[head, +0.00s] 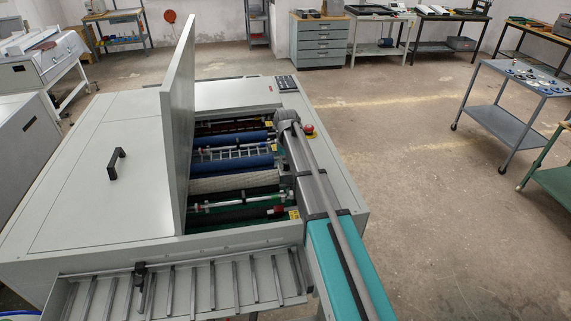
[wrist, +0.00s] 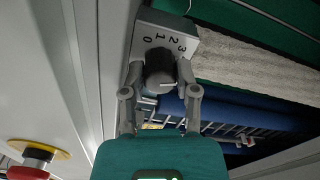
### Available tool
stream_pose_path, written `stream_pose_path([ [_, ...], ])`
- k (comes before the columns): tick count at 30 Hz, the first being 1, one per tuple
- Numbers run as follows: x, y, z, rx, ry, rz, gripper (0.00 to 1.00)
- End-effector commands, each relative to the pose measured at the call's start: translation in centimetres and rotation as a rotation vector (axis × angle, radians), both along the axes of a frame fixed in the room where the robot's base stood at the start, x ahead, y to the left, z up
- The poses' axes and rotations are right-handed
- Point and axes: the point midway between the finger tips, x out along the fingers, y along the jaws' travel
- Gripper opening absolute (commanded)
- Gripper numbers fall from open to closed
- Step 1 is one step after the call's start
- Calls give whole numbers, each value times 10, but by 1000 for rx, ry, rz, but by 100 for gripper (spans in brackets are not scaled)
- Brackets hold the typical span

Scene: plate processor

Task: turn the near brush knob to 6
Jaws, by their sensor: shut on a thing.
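A dark round knob (wrist: 159,72) shows in the wrist view on a grey block with a dial plate (wrist: 163,37) marked 0, 1, 2 and 3. Other marks on the dial are hidden. A pale line shows on the knob, but I cannot read its setting for sure. My gripper (wrist: 160,76) is shut on the knob, one finger on each side. In the head view my arm hides the knob and the gripper. The open plate processor (head: 112,204) shows blue rollers (head: 234,162) and a pale brush roller (head: 235,180).
The processor's raised lid (head: 178,130) stands upright left of the roller bay. A red emergency button (head: 309,129) is right of my arm; it also shows at the wrist view's lower left (wrist: 29,173). A slatted tray (head: 205,284) lies in front.

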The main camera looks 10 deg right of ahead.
Motion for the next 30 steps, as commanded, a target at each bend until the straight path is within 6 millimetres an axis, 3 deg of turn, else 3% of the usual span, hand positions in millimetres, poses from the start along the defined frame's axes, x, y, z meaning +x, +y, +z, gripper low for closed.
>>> stream_pose_path([
  [11, 0, 0, 0, 0, 1, -6, 0],
  [12, 0, 0, 0, 0, 1, -6, 43],
  [17, 0, 0, 0, -1, 1, -5, 73],
  [28, 1, -2, 0, -5, -1, -6, 74],
  [29, 1, -2, 0, -5, -1, -6, 61],
  [30, 1, -2, 0, -5, -1, -6, 68],
])
